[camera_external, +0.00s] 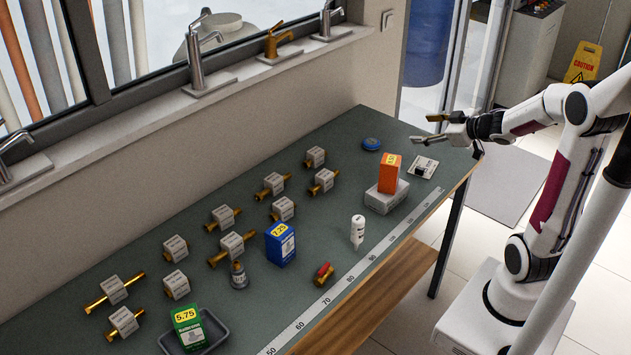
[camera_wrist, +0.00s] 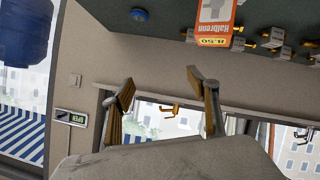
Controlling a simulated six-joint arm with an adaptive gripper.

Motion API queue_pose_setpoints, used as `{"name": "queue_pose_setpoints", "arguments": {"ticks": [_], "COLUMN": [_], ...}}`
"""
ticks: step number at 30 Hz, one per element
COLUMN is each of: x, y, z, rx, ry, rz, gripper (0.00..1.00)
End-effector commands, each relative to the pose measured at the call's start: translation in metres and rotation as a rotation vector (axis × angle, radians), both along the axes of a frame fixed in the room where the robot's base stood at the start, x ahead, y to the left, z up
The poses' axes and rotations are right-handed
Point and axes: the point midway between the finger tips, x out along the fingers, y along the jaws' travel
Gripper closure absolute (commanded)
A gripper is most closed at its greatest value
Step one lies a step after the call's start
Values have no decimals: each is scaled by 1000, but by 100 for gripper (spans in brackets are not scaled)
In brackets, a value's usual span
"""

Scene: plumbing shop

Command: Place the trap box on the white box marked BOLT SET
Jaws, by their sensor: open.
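An orange box (camera_external: 389,174) with a yellow label stands upright on a low white-grey box (camera_external: 386,197) near the table's far right end. The orange box shows in the wrist view (camera_wrist: 214,15), with a white cross symbol and the price 8.50. I cannot read BOLT SET on the white-grey box, nor the word trap on any box.
The green box is in a dark tray (camera_external: 211,340). Several brass fittings with white tags (camera_external: 232,245) lie along the table.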

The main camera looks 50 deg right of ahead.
Motion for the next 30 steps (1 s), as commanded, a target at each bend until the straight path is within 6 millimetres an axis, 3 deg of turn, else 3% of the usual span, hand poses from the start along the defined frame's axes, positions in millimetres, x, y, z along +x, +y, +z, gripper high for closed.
{"name": "queue_pose_setpoints", "arguments": {"ticks": [9,17,23,30], "x": [-19,-52,-85,-132], "y": [9,33,65,117], "z": [30,36,30,14], "rx": [-50,-9,59,169], "ry": [39,113,197,332], "rz": [-175,-279,-314,-295], "gripper": [41,41,41,41]}}
